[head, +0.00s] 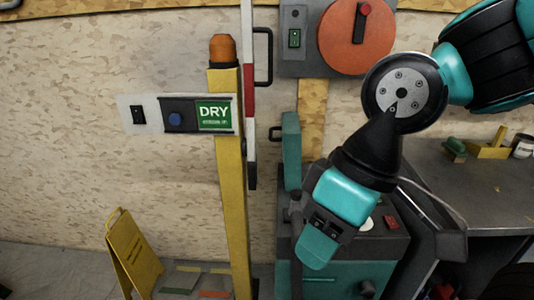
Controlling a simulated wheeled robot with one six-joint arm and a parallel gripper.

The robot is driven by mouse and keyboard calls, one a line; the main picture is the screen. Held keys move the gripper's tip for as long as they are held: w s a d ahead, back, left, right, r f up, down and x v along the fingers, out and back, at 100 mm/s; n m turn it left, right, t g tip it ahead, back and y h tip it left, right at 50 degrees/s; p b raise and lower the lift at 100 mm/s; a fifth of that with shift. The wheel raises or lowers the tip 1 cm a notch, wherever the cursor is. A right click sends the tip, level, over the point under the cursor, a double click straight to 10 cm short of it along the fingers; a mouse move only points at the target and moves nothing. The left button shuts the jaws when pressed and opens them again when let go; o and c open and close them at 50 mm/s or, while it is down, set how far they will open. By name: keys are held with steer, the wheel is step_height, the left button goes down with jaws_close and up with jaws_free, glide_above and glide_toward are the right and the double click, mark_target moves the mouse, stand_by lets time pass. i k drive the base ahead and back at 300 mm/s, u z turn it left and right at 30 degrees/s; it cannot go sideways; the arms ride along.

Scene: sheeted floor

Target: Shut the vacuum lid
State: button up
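A teal and dark grey machine, which looks like the vacuum (350,280), stands at the bottom centre, partly behind my arm. A narrow teal panel with a small black handle, seemingly its lid (291,150), stands upright at its left rear, seen nearly edge-on. The grey top with a red switch lies uncovered. My gripper (314,252) points down in front of the machine's top, to the right of and below the upright panel. Its teal end hides part of the machine. I cannot tell whether the fingers are apart or touch anything.
A yellow post (232,190) with an orange lamp and a red-and-white bar stands left of the machine. A yellow floor sign (133,255) is at lower left. A grey workbench (480,185) is at right. A panel with a red-orange disc (345,50) hangs behind.

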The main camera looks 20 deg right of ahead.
mark_target(291, 139)
steer(key=u, duration=1.15)
steer(key=i, duration=0.9)
steer(key=z, duration=1.8)
steer(key=k, duration=0.6)
steer(key=u, duration=0.85)
steer(key=i, duration=1.3)
steer(key=u, duration=0.4)
